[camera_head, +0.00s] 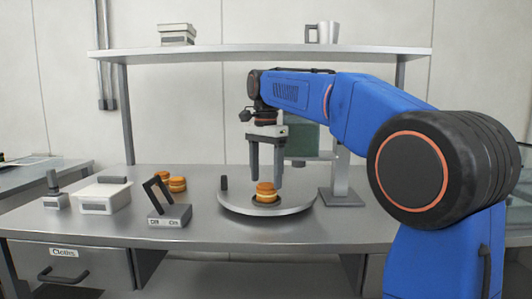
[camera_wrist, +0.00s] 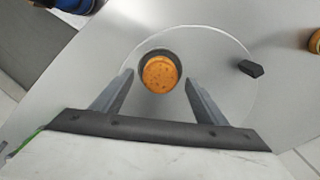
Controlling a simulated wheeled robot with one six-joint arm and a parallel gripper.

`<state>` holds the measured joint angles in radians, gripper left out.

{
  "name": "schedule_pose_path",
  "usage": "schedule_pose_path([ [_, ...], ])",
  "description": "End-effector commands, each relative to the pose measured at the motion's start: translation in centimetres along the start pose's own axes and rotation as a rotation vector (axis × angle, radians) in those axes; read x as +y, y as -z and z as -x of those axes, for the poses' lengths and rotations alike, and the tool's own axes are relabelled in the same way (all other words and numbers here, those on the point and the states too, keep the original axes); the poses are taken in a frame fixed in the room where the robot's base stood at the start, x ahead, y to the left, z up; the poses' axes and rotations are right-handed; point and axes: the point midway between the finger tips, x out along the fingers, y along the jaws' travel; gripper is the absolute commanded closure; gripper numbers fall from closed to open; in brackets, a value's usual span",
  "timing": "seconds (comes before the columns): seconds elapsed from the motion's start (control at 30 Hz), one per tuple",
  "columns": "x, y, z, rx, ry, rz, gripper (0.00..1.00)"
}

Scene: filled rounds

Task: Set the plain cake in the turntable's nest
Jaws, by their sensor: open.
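A round golden-brown cake (camera_head: 266,190) with a pale middle layer sits upright in the dark nest (camera_head: 257,201) of the round grey turntable (camera_head: 234,207). In the wrist view the cake (camera_wrist: 160,74) lies within the dark ring of the nest (camera_wrist: 147,54), on the pale turntable disc (camera_wrist: 215,60). My gripper (camera_head: 267,180) is open above the cake. In the wrist view my gripper (camera_wrist: 160,82) has one finger on each side of the cake, with gaps and nothing held. Whether the fingertips are level with the cake cannot be told.
A dark knob (camera_head: 224,183) stands on the turntable's left edge. Several similar rounds (camera_head: 178,184) sit behind a switch box (camera_head: 170,216) with a tilted dark frame. A white lidded box (camera_head: 101,198) is further left. A metal stand (camera_head: 339,190) is right of the turntable. The front right counter is clear.

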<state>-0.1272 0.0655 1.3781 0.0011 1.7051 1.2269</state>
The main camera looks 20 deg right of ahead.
Motion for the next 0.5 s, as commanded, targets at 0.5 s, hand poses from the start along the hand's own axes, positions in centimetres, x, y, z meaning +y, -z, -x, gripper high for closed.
schedule_pose_path([
  [0.5,0.1,0.0,7.6,0.003,0.006,0.000,0.34],
])
